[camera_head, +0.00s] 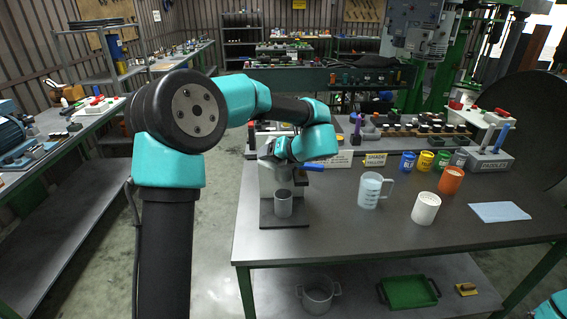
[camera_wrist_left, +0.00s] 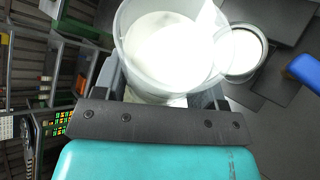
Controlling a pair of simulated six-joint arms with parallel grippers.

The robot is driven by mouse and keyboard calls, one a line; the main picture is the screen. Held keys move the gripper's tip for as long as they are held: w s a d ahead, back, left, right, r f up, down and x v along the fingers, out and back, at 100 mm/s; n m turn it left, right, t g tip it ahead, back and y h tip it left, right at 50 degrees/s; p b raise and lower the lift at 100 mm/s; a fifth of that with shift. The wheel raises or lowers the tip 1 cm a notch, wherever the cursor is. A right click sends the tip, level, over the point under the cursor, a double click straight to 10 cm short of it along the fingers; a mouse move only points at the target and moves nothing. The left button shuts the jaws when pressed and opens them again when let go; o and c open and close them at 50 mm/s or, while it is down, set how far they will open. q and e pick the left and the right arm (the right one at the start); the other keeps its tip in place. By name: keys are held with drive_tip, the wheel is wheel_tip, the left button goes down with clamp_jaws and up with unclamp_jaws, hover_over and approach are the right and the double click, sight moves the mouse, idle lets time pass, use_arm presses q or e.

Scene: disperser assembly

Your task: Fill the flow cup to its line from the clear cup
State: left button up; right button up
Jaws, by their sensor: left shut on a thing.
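My left gripper (camera_wrist_left: 160,92) is shut on a clear cup (camera_wrist_left: 128,62), with a finger on either side of it in the left wrist view. The clear cup holds white liquid, and a bright white streak shows at its right side. Next to it is a round metal-rimmed cup (camera_wrist_left: 234,76), apparently the flow cup, with white inside; its fill line cannot be made out. In the head view my left gripper (camera_head: 268,152) is over the stand, largely hidden by my wrist. A grey metal cup (camera_head: 283,205) stands upright below it. My right gripper is out of view.
The stand's dark base (camera_head: 284,222) is near the bench's left edge. A translucent jug (camera_head: 371,190), white cup (camera_head: 426,209) and orange cup (camera_head: 451,181) stand to the right. A blue cloth (camera_head: 500,212) lies further right. The bench front is clear.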

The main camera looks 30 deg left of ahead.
use_arm(q)
drive_tip(key=shift+f+m+g, duration=0.15)
drive_tip(key=shift+m+g, duration=0.45)
idle(2.3)
drive_tip(key=shift+r+m+g, duration=0.25)
drive_tip(key=shift+m+g, duration=0.05)
idle(1.1)
drive_tip(key=shift+d+f, duration=0.1)
drive_tip(key=shift+f, duration=0.1)
drive_tip(key=shift+r+n+t, duration=0.2)
drive_tip(key=shift+n+t, duration=0.7)
drive_tip(key=shift+s+f+t, duration=0.1)
drive_tip(key=shift+f+t, duration=0.2)
drive_tip(key=shift+s+f+n, duration=0.1)
drive_tip(key=shift+f+n, duration=0.05)
drive_tip(key=shift+n, duration=0.35)
drive_tip(key=shift+t, duration=0.3)
